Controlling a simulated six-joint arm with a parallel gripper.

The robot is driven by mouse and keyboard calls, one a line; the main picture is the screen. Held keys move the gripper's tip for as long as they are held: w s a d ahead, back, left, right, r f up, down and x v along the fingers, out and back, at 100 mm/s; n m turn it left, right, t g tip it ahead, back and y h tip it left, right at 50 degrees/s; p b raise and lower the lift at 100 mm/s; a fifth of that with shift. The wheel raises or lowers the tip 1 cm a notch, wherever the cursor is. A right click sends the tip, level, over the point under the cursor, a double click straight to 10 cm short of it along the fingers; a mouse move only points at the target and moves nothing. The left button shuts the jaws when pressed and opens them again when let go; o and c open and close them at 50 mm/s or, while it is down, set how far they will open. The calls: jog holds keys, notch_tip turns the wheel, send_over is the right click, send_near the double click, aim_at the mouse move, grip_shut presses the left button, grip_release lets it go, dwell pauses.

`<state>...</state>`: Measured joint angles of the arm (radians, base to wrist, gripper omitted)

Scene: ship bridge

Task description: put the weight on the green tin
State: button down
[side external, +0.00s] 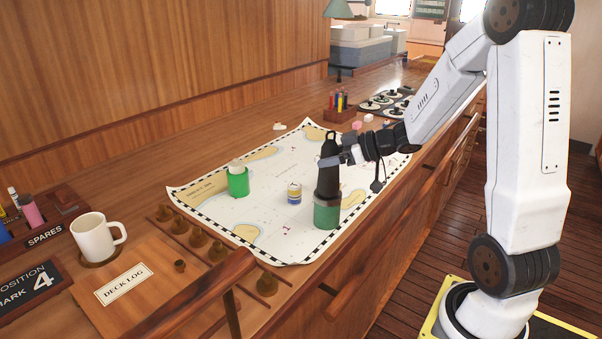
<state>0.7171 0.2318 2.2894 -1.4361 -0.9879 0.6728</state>
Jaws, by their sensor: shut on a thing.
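The weight (327,183) is a dark, upright, bottle-shaped piece with a loop on top. My gripper (332,160) is shut on its upper part, coming in from the right. The weight's lower end is right at the top of a dark green tin (327,216) standing near the front edge of the chart. I cannot tell from this view whether the weight touches the tin or is just above it. A brighter green container (238,184) with a pale top stands further left on the chart.
The chart (283,160) lies on the wooden counter, mostly clear. Brass pieces (217,251) line its left side, near a white mug (93,239). A wooden rail (195,300) runs along the front.

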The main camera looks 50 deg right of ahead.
grip_release()
jog(key=shift+f, duration=0.1)
jog(key=shift+s+r, duration=0.1)
jog(key=shift+r, duration=0.1)
jog(key=shift+s+d+r, duration=0.25)
jog(key=shift+s+d, duration=0.05)
jog(key=shift+s, duration=0.25)
jog(key=v, duration=1)
jog(key=shift+s, duration=0.2)
jog(key=shift+d+r, duration=0.1)
jog(key=shift+d, duration=0.05)
